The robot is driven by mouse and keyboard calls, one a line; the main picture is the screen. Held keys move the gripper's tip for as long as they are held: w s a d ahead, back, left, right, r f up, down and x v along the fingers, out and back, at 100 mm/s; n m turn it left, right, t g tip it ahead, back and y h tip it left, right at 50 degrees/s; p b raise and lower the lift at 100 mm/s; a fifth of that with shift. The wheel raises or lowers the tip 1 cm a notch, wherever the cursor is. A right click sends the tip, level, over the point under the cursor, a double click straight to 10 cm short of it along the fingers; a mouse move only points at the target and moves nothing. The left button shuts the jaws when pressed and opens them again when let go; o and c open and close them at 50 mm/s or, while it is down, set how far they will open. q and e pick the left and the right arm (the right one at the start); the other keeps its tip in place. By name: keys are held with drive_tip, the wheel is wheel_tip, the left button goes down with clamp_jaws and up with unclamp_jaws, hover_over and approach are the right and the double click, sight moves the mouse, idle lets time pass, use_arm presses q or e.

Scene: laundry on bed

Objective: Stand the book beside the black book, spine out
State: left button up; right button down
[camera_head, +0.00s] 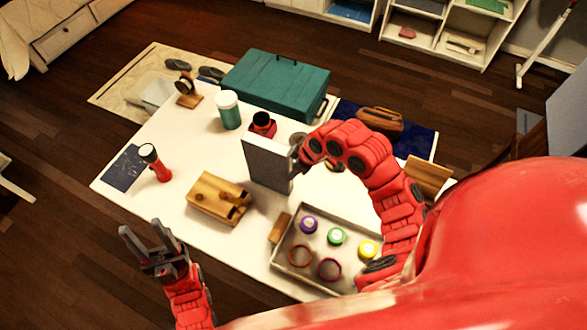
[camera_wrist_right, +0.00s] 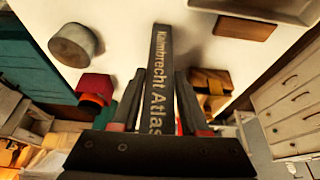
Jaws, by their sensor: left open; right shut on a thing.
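A grey book (camera_head: 266,162) stands upright over the white table, held by my right gripper (camera_head: 297,152). In the right wrist view the two fingers lie on either side of the grey book (camera_wrist_right: 158,75), whose spine reads "Kalmbrecht Atlas" and faces the camera. Whether its lower edge touches the table is unclear. My left gripper (camera_head: 142,232) is open and empty, off the table's front left edge. I cannot pick out an upright black book in either view; a flat dark item (camera_head: 124,168) lies at the table's left end.
A teal box (camera_head: 275,85), teal cup (camera_head: 228,110) and red-black jar (camera_head: 263,125) stand behind the book. A wooden block (camera_head: 218,198) and red flashlight (camera_head: 157,164) are left. A tray (camera_head: 283,257) with several coloured rolls and rings is in front. White shelves (camera_head: 462,45) stand at back right.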

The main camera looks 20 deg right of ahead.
drive_tip(key=shift+c, duration=2)
unclamp_jaws()
drive_tip(key=shift+f, duration=0.1)
